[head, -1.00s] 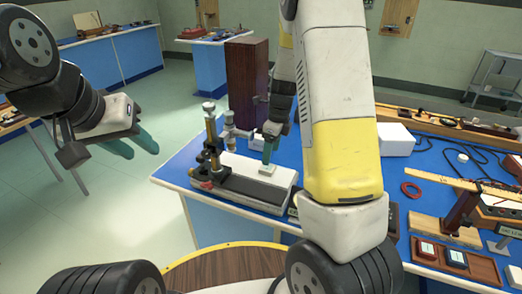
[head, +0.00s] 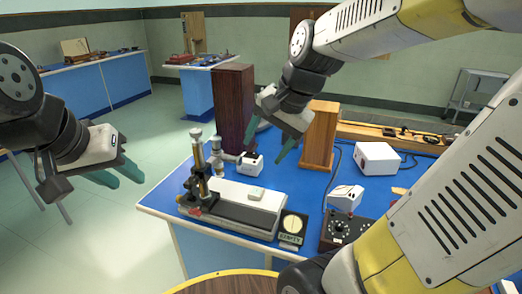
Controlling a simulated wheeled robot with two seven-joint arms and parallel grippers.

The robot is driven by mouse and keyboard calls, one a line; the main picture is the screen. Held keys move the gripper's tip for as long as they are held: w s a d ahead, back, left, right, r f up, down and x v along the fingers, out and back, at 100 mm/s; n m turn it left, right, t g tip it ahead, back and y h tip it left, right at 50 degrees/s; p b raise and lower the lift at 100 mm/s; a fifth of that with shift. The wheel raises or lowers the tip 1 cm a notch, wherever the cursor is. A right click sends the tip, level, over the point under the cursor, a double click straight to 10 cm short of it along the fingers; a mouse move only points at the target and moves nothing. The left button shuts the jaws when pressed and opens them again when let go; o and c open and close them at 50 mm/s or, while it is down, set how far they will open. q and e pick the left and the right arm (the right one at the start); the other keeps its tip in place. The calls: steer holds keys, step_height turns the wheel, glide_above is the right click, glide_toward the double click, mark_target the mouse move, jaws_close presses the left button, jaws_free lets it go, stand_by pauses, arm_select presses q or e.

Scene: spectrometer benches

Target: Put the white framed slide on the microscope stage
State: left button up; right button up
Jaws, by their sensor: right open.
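The small pale framed slide (head: 256,193) lies flat on the white top of the long bench instrument that I take for the microscope (head: 235,205). The instrument has brass columns at its left end and a black strip along its front. My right gripper (head: 268,143) is open and empty, above and behind the slide, clear of it. My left gripper (head: 118,176) hangs over the floor left of the bench, its teal fingers apart and empty.
A dark wooden box (head: 234,105) and a lighter wooden block (head: 319,138) stand behind. A small white device (head: 250,164), a dial box (head: 292,230), a black knobbed box (head: 343,228) and a white box (head: 377,158) are near. Blue bench top shows between them.

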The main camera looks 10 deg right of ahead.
steer(key=s+r+n+t, duration=0.1)
steer(key=s+n+t, duration=0.1)
steer(key=s+n, duration=0.5)
steer(key=shift+s+a+r+n+h, duration=0.25)
steer(key=shift+s+r+n+h, duration=0.15)
steer(key=shift+n, duration=0.2)
steer(key=shift+w+f, duration=0.1)
steer(key=shift+f, duration=0.05)
steer(key=shift+c, duration=0.7)
stand_by(0.7)
